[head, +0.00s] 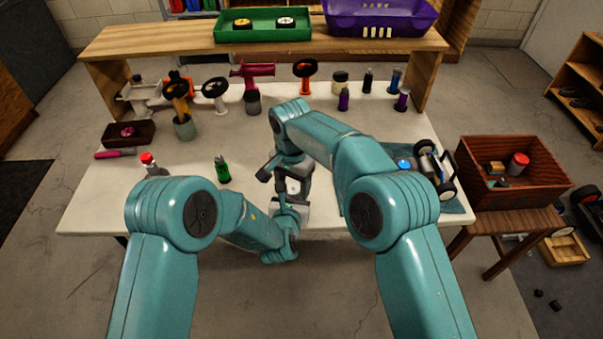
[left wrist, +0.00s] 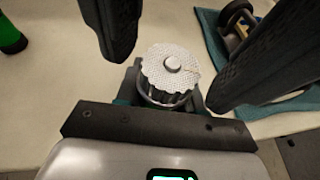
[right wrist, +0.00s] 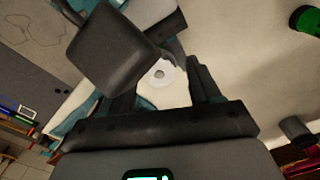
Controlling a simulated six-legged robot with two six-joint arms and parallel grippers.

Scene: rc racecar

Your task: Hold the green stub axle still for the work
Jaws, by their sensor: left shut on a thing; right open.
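The green stub axle (head: 222,168) stands upright on the white table, left of both grippers. It also shows at the left wrist view's edge (left wrist: 12,38) and in the right wrist view (right wrist: 305,18); no gripper touches it. My left gripper (head: 289,199) is shut on a pale round part with a ridged rim and centre knob (left wrist: 170,72). That part's lower body is partly hidden between the fingers. My right gripper (head: 286,173) is open just above, with its fingers spread around the pale part; I cannot tell whether they touch it.
A teal mat (head: 452,207) with a small car (head: 432,165) lies to the right. A red-capped bottle (head: 148,162) and a dark tray (head: 128,133) are at left. Steering wheels and coloured upright parts line the back under the wooden shelf (head: 180,42). A wooden crate (head: 540,190) stands right.

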